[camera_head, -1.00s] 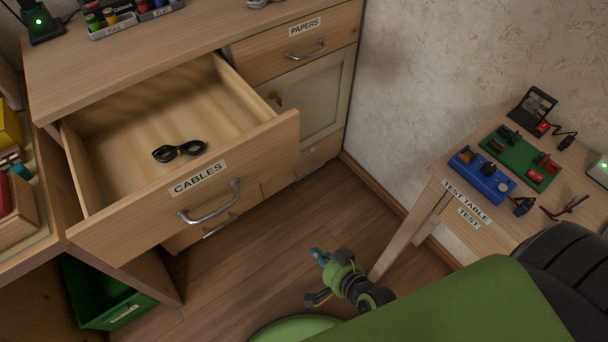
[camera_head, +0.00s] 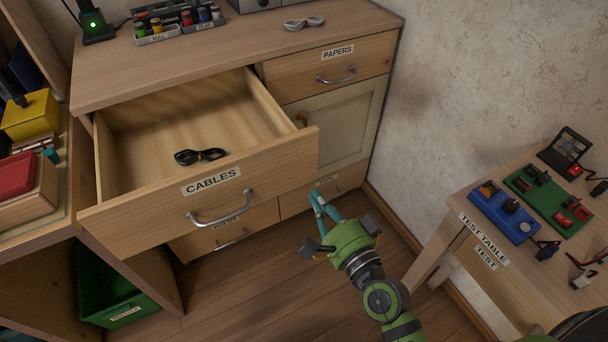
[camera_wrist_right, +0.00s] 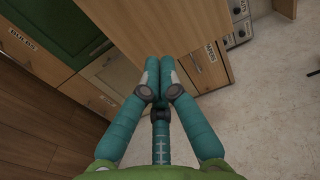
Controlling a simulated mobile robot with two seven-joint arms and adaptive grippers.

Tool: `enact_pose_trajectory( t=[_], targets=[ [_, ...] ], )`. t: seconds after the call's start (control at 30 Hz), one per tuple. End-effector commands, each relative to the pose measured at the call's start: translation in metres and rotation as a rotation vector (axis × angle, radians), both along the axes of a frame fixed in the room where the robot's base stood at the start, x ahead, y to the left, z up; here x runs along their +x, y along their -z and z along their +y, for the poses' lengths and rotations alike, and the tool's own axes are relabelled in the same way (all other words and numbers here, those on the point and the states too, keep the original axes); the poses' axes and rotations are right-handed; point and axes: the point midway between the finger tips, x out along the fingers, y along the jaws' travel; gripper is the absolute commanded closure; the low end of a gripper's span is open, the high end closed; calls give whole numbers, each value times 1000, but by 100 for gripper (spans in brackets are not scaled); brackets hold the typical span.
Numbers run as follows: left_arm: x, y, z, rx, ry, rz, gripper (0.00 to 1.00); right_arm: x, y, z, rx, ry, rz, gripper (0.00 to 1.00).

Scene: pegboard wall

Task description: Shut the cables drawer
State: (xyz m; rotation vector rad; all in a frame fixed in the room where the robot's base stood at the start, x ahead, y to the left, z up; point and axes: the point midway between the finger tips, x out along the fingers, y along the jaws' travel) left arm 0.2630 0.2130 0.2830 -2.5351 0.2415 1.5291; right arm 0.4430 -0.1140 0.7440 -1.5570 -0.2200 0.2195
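The cables drawer (camera_head: 200,193) is pulled well out of the wooden cabinet, with its label and curved metal handle (camera_head: 221,207) on the front. A small black cable bundle (camera_head: 200,156) lies inside it. My right gripper (camera_head: 317,200), green with teal fingers, is in front of the cabinet, to the right of the handle and below the drawer's right corner. It holds nothing and appears apart from the drawer. In the right wrist view its fingers (camera_wrist_right: 162,78) are drawn together before a wooden panel. My left gripper is out of view.
The papers drawer (camera_head: 331,69) above right is closed. A test table (camera_head: 466,247) with small electronic boards stands at the right. A shelf unit with a green bin (camera_head: 111,291) is at the left. Floor shows before the cabinet.

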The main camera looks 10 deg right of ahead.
Motion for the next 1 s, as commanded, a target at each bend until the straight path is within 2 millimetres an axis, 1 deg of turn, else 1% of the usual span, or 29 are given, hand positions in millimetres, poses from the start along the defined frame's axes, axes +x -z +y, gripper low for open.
enact_pose_trajectory(
  t=[0.03,0.2,0.3,0.4,0.53,0.83,1.0],
  targets=[
    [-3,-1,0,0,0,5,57,12,-2,3,2,2,-4,100],
    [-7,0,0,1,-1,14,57,42,-1,11,0,2,-2,100],
    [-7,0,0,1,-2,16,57,53,0,15,-2,1,-1,100],
    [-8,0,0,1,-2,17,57,61,0,17,-2,1,-1,100],
    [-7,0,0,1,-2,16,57,65,0,18,-2,1,0,100],
    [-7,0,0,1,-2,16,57,65,1,18,-3,1,0,100],
    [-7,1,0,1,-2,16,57,71,1,14,-5,1,0,100]
  ],
)
